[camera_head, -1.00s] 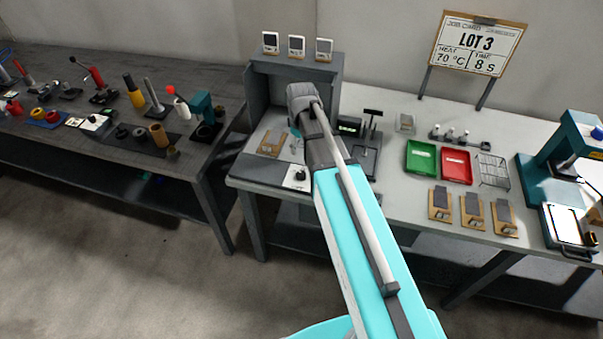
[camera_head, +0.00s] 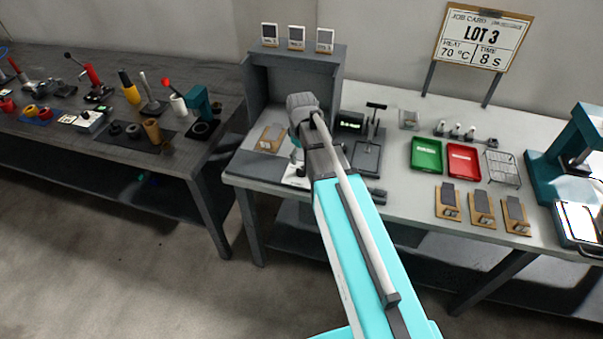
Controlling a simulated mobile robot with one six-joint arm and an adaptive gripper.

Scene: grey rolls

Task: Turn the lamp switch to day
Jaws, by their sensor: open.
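The lamp switch is a small white plate (camera_head: 293,181) at the front of the grey light booth (camera_head: 256,95). My arm covers much of the plate. Its dark knob, visible earlier, is now hidden, so I cannot tell its setting. My gripper (camera_head: 298,166) points down just above the plate, mostly hidden behind my arm. It is open, but I cannot tell whether its fingers touch the knob or are around it.
Three small white cards (camera_head: 297,38) stand on the booth's top. A wooden piece (camera_head: 271,138) lies inside the booth. A green tray (camera_head: 426,156) and a red tray (camera_head: 463,161) lie to the right. A dark side table (camera_head: 60,135) with tools stands left.

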